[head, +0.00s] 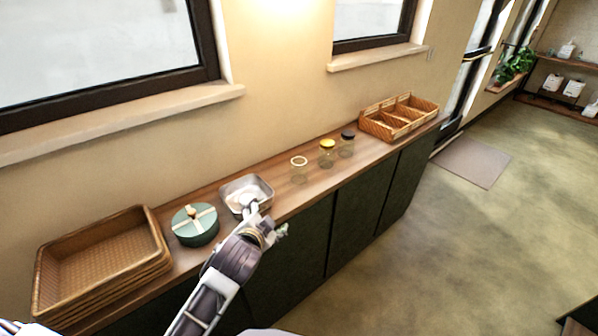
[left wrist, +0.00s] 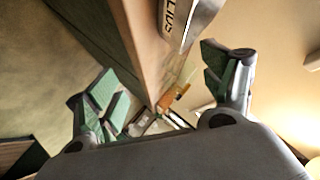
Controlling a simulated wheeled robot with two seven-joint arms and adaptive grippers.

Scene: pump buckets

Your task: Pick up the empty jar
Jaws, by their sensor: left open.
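Three small glass jars stand in a row on the wooden counter in the head view. The nearest jar (head: 299,171) has a pale ring-like top, the middle jar (head: 327,157) a yellow lid, and the far jar (head: 347,147) a dark lid. All look see-through; I cannot tell surely which is empty. My left gripper (head: 266,218) is open with nothing between its fingers. It is at the counter's front edge by the metal tray, left of and apart from the jars. The left wrist view shows its spread fingers (left wrist: 163,78). My right gripper is not in view.
The metal tray (head: 264,185) holds something white. A round green box (head: 195,226) and stacked wicker baskets (head: 155,240) stand left of it. A divided wicker basket (head: 388,128) stands beyond the jars. The wall and window ledges rise behind the counter; the floor in front is open.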

